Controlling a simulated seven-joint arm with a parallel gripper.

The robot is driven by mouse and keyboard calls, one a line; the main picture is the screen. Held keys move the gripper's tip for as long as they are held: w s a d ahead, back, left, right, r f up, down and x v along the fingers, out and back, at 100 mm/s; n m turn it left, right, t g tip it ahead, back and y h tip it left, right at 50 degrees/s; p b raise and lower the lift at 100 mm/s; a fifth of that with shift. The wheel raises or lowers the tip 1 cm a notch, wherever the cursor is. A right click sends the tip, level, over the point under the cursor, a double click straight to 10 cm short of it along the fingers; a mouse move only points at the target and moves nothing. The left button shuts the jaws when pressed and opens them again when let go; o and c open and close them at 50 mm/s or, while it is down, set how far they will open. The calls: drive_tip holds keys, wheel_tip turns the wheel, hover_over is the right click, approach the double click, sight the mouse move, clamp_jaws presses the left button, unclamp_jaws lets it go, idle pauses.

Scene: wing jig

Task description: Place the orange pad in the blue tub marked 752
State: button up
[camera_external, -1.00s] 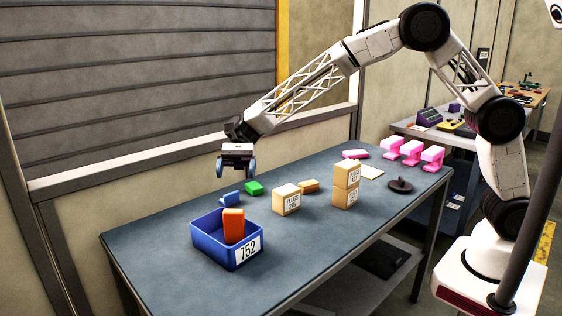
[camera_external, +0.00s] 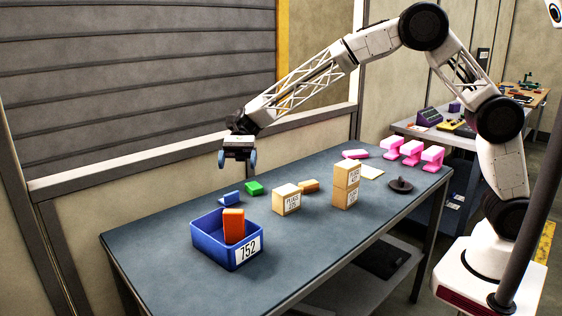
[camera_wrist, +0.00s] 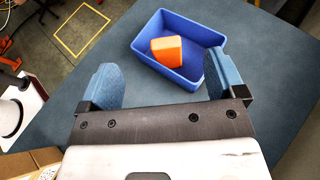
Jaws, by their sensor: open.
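The orange pad (camera_external: 234,225) stands on end inside the blue tub marked 752 (camera_external: 213,246), with its top above the rim. In the wrist view the orange pad (camera_wrist: 167,51) leans or stands inside the blue tub (camera_wrist: 205,35), near the tub wall closest to my gripper. My gripper (camera_external: 237,160) is open and empty, raised well above the table behind the tub. Its two blue fingers (camera_wrist: 160,85) are spread apart in the wrist view, with nothing between them. The lower part of the pad is hidden by the tub wall in the external view.
A green block (camera_external: 253,188) and a small blue piece (camera_external: 231,198) lie behind the tub. Pink brackets (camera_external: 411,152) and a dark disc (camera_external: 400,185) are at the right. The table's front is clear.

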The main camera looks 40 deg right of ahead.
drive_tip(key=shift+d, duration=0.1)
idle(0.3)
drive_tip(key=s+d+r+n+t+h, duration=0.1)
drive_tip(key=s+d+r+t, duration=0.15)
drive_tip(key=d, duration=0.85)
drive_tip(key=s+d+r+n+t+h, duration=0.15)
drive_tip(key=s+d+r, duration=0.25)
drive_tip(key=d, duration=0.7)
drive_tip(key=s+d+r+n+t+h, duration=0.1)
drive_tip(key=s+d+r+t, duration=0.2)
drive_tip(key=d, duration=0.8)
drive_tip(key=s+d+f+n+t+h, duration=0.2)
drive_tip(key=s+d+h, duration=0.1)
drive_tip(key=s+d, duration=1)
drive_tip(key=s+d+f+n+t+h, duration=0.1)
drive_tip(key=s+d+n+t+h, duration=0.2)
drive_tip(key=s+d, duration=0.9)
drive_tip(key=d, duration=0.3)
drive_tip(key=shift+s+d+f, duration=0.2)
drive_tip(key=shift+s+f, duration=0.15)
drive_tip(key=shift+s, duration=0.05)
